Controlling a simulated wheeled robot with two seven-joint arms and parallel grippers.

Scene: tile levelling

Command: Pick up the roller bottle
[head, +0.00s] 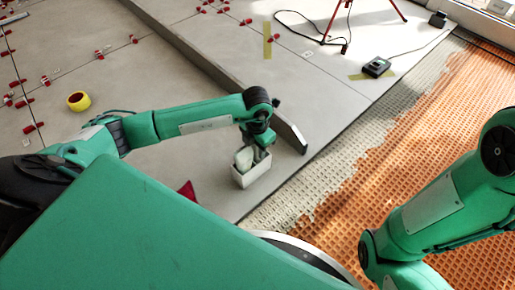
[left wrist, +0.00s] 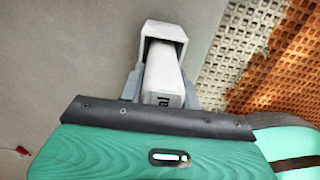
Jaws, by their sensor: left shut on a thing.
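The roller bottle is a pale, light-coloured bottle (head: 244,158) standing in a small white open box (head: 252,177) on the grey tiles. My left gripper (head: 246,149) reaches down over the box and is shut on the bottle. In the left wrist view the white bottle (left wrist: 163,78) with dark lettering sits between my two grey fingers, the left gripper (left wrist: 160,88), with the box rim (left wrist: 165,31) around its far end. The bottle's lower part is hidden inside the box. My right arm shows at the right of the head view, but its gripper is out of view.
A long grey straight bar (head: 190,55) lies across the tiles just behind the box. A yellow tape roll (head: 79,101) and several red levelling clips lie at the left. A red tripod (head: 336,18) stands at the back.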

